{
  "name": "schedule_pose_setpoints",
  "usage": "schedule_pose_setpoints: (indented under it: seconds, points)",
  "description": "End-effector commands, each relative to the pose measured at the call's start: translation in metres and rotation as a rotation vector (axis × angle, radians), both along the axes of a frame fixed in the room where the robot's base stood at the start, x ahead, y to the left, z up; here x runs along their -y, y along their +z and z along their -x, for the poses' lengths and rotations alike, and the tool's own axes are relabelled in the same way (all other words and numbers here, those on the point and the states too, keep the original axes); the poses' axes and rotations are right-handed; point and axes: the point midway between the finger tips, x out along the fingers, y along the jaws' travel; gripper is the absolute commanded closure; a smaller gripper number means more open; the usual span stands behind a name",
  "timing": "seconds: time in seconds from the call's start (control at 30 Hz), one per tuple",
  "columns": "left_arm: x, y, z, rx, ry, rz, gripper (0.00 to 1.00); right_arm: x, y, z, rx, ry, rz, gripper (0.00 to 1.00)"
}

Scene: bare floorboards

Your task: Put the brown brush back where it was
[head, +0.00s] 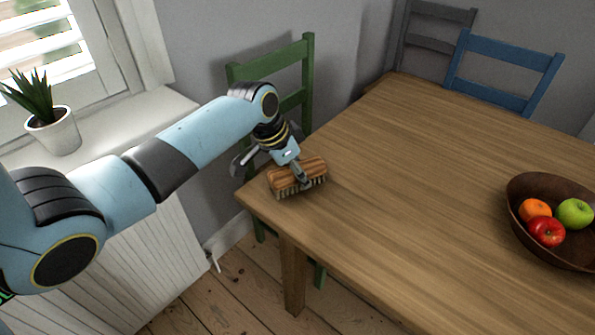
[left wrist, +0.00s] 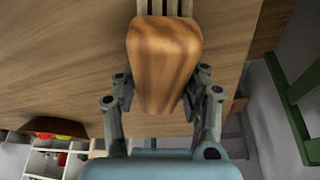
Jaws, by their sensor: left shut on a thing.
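The brown brush (head: 297,176) has a striped wooden back and pale bristles pointing down. It is at the near left corner of the wooden table (head: 420,170), over the tabletop. I cannot tell whether its bristles touch the wood. My left gripper (head: 301,172) comes from above and is shut on the brush. In the left wrist view the brush's wooden back (left wrist: 165,62) sits between the fingers (left wrist: 164,95) and hides part of them. My right gripper is in neither view.
A dark bowl (head: 520,220) with an orange, a red apple and a green apple stands at the table's right. A green chair (head: 308,75) stands by the left edge; blue (head: 505,55) and grey chairs are behind. The table's middle is clear. A potted plant (head: 55,132) is on the windowsill.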

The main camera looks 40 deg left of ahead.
Motion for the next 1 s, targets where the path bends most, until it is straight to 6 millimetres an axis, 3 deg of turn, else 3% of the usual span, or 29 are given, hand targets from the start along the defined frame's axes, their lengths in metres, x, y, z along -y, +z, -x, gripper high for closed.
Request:
schedule_pose_setpoints:
  seconds: [0.03,0.07,0.23,0.57,0.67,1.0]
  points:
    - [0.000,-0.002,0.000,0.000,0.000,0.000,0.87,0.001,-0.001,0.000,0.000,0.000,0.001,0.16]
    - [0.000,-0.002,0.000,0.000,0.000,0.000,0.55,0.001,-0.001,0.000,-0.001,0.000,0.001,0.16]
    - [0.000,-0.002,0.000,0.000,0.000,0.000,0.34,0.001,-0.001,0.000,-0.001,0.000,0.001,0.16]
    - [0.000,0.004,0.001,0.000,0.000,-0.001,0.34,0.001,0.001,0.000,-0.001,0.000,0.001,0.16]
    - [-0.004,0.017,0.005,0.002,0.000,-0.002,0.34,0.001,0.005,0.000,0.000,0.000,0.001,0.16]
    - [-0.016,0.086,0.031,0.002,-0.002,-0.004,0.34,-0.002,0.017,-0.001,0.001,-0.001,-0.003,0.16]
